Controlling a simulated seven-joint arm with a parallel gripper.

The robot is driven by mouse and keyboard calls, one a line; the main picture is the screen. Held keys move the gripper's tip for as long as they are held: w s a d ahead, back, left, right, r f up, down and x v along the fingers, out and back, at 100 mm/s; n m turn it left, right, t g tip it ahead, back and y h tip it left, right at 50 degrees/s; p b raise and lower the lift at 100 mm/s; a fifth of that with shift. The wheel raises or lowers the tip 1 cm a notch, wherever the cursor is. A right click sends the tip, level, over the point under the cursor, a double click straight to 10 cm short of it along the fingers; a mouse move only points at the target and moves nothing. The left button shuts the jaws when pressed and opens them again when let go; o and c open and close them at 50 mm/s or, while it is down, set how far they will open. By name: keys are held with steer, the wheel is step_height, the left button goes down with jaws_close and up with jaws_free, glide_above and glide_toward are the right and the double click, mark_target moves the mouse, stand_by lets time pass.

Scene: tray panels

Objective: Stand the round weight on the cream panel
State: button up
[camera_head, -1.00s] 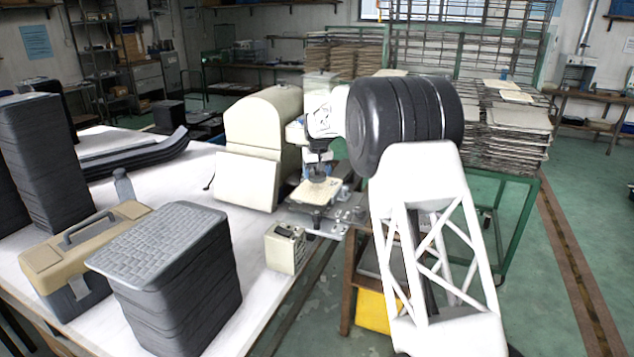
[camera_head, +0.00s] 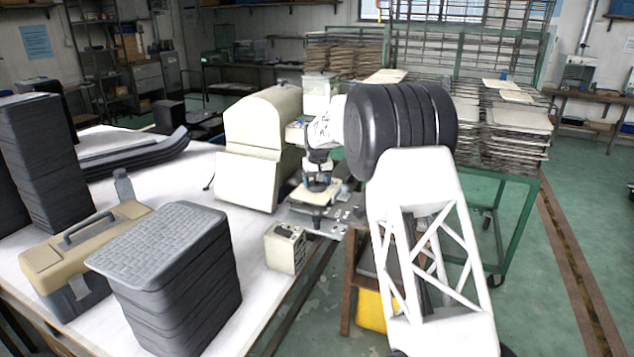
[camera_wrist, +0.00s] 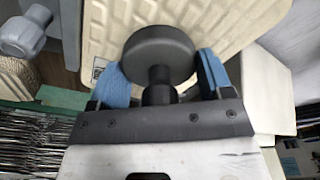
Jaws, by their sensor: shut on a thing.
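The round weight (camera_wrist: 158,52) is a dark grey disc with a narrower stem, seen in the wrist view between the blue fingertips. My gripper (camera_wrist: 163,78) is shut on it. The cream panel (camera_wrist: 222,14) lies beyond the weight, a pale textured plate with rounded corners. In the head view, my gripper (camera_head: 319,184) is low over the cream panel (camera_head: 330,195), which sits on a metal fixture. The weight is mostly hidden by the fingers there. I cannot tell whether it touches the panel.
A grey knob (camera_wrist: 22,36) stands beside the panel in the wrist view. A large cream domed machine (camera_head: 262,125) stands close left of the gripper. A small cream box (camera_head: 285,248) sits in front on the white table. A rack of stacked panels (camera_head: 510,125) stands at right.

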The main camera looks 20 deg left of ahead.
steer(key=o, duration=1.3)
steer(key=shift+r, duration=0.15)
steer(key=r, duration=0.8)
steer(key=s+d+r, duration=0.1)
steer(key=r, duration=0.2)
steer(key=shift+r, duration=0.4)
